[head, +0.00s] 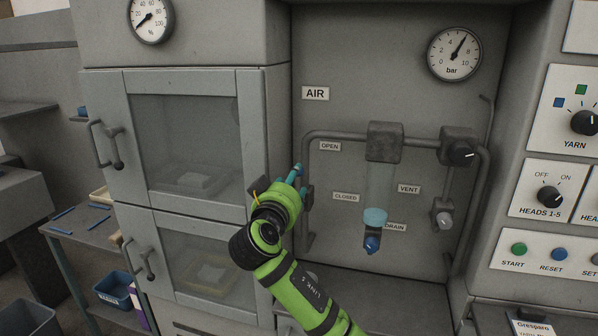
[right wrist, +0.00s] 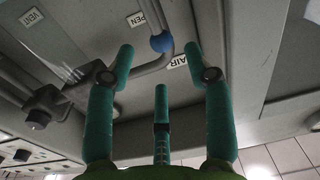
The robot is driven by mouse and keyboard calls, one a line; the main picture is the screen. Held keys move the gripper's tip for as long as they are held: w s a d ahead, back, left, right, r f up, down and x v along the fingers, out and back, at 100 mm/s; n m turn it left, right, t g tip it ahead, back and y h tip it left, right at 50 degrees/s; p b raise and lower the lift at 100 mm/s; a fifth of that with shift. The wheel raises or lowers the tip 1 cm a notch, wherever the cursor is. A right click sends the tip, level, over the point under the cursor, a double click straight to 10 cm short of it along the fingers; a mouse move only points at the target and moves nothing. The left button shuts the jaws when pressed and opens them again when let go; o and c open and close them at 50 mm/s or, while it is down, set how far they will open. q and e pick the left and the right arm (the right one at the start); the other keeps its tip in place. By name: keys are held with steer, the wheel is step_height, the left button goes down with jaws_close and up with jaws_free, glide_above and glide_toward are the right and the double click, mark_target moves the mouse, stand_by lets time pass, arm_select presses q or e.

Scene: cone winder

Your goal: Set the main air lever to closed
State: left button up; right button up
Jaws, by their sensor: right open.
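The main air lever's blue ball knob (right wrist: 161,42) shows in the right wrist view beside the grey pipe, close to the "OPEN" label (right wrist: 139,19). My right gripper (right wrist: 159,60) is open, its teal fingers spread on either side of the ball's line, with the ball beyond the tips and nothing held. In the head view my right gripper (head: 302,182) is at the left upright of the pipe, below the "OPEN" label (head: 330,146) and left of the "CLOSED" label (head: 346,197). There it hides most of the lever. My left gripper is not in view.
A filter bowl (head: 375,217) with a blue drain knob (head: 372,244) hangs right of my gripper. A black regulator knob (head: 460,152) and a pressure gauge (head: 454,54) reading about 6 bar are farther right. The cabinet door (head: 190,140) stands close on the left.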

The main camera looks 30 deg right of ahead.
mark_target(298, 189)
steer(key=p+x, duration=0.2)
steer(key=x, duration=0.4)
steer(key=shift+a+r+p, duration=0.1)
steer(key=shift+r+p, duration=0.05)
steer(key=shift+p, duration=0.25)
steer(key=shift+w+d, duration=0.35)
steer(key=shift+c, duration=0.4)
jaws_close()
